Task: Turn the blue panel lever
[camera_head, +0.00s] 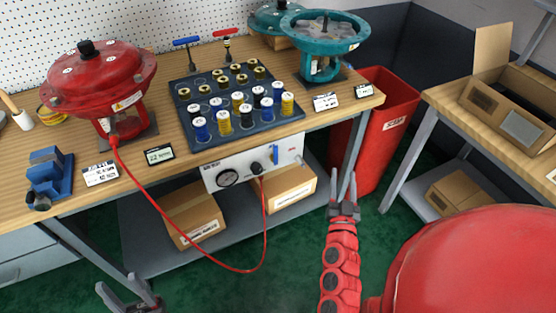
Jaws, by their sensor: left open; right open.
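The blue panel lever (275,154) stands upright on the right part of the white control panel (240,170), which hangs at the front edge of the workbench. The panel also carries a round gauge (228,177) and a black knob (257,167). My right gripper (343,186) is open and empty, in front of the bench and to the lower right of the lever, apart from it. My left gripper (126,296) is open and empty at the bottom left, far from the panel; its lower part is cut off by the picture edge.
A red hose (212,258) loops from the red actuator (100,80) down to the panel. Cardboard boxes (194,211) sit on the shelf below. A red bin (385,125) stands right of the bench. A dark tray (200,148) of several spools lies above the panel.

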